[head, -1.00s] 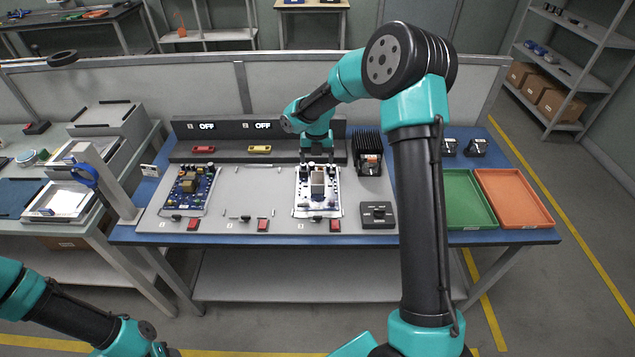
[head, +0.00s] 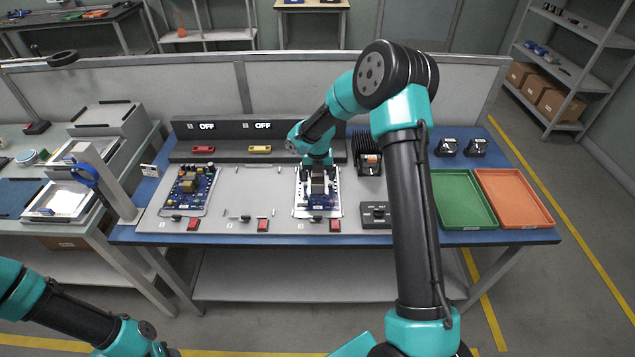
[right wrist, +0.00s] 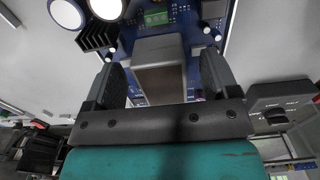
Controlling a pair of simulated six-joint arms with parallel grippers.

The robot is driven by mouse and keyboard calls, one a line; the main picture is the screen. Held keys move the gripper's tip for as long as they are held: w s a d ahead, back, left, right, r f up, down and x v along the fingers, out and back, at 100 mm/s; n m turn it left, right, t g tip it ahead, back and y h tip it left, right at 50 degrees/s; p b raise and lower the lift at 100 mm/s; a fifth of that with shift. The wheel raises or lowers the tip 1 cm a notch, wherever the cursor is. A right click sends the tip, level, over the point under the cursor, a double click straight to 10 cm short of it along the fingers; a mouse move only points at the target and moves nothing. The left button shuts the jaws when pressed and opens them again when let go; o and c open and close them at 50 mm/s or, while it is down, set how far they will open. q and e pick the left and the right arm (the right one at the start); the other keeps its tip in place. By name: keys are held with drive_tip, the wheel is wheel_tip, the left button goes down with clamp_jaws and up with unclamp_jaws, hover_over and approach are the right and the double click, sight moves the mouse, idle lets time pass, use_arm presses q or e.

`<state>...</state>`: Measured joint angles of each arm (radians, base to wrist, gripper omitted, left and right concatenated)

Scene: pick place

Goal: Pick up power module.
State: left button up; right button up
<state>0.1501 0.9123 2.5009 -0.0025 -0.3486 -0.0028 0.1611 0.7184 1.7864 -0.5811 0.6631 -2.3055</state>
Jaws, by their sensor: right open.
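The power module appears to be the blue circuit board (head: 320,208) with a tall grey block (right wrist: 160,52), at the right of the grey panel on the bench. My right gripper (head: 318,186) is over this board, pointing down. In the right wrist view its open fingers (right wrist: 162,65) stand on either side of the grey block, with a gap on each side. The arm hides part of the board's far end. Of my left arm only links show at the lower left; its gripper is out of view.
A second blue board (head: 188,190) lies at the panel's left. A black finned unit (head: 369,160) and a dark knob box (head: 377,213) stand right of the board. Green (head: 462,190) and orange (head: 513,190) trays lie at the bench's right. The panel's middle is mostly clear.

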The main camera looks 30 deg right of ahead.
drive_tip(key=shift+f, duration=0.35)
drive_tip(key=shift+c, duration=0.2)
drive_tip(key=shift+w, duration=0.1)
clamp_jaws()
idle(0.5)
